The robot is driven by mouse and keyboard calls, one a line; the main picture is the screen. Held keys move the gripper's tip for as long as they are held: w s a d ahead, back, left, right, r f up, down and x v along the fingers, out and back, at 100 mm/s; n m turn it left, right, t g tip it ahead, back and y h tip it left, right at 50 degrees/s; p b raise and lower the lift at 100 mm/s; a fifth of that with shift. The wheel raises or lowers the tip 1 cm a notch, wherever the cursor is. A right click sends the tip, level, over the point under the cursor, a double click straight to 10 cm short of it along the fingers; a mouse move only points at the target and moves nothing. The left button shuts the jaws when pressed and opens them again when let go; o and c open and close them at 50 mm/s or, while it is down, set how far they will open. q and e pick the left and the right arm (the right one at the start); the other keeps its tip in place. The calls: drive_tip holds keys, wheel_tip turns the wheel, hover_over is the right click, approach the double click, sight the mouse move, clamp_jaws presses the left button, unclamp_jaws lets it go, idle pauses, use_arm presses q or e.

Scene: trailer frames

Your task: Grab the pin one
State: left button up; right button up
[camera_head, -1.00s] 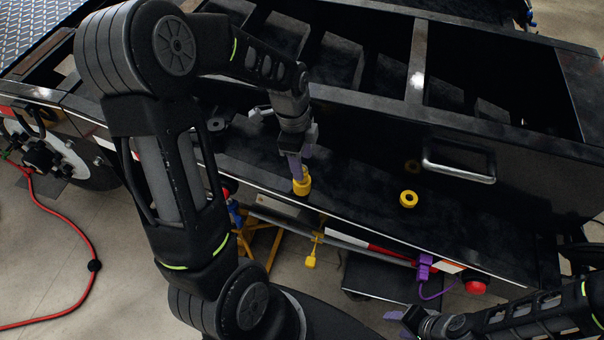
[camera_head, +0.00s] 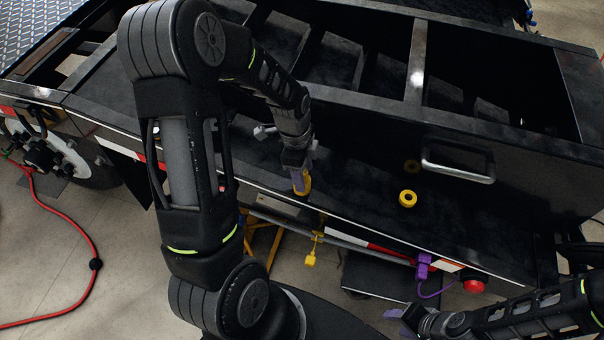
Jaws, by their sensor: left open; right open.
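A yellow pin piece (camera_head: 305,182) stands on the black trailer ledge (camera_head: 360,195) near its front edge. My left gripper (camera_head: 298,176) reaches down from above onto it. My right gripper (camera_head: 396,318) is open and empty at the bottom right, below the ledge.
A black compartment box with a silver handle (camera_head: 458,168) rises behind the ledge. Below the edge hang a yellow tag (camera_head: 311,258), a purple connector (camera_head: 424,266) and a red light (camera_head: 474,286). A red hose (camera_head: 85,225) lies on the floor at left.

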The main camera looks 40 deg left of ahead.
use_arm(q)
drive_tip(key=shift+c, duration=0.3)
clamp_jaws()
drive_tip(key=shift+r, duration=0.1)
idle(0.4)
wheel_tip(320, 180, up, 10)
drive_tip(key=shift+f+b, duration=0.2)
drive_tip(key=shift+b, duration=0.2)
drive_tip(key=shift+r, duration=0.1)
idle(0.4)
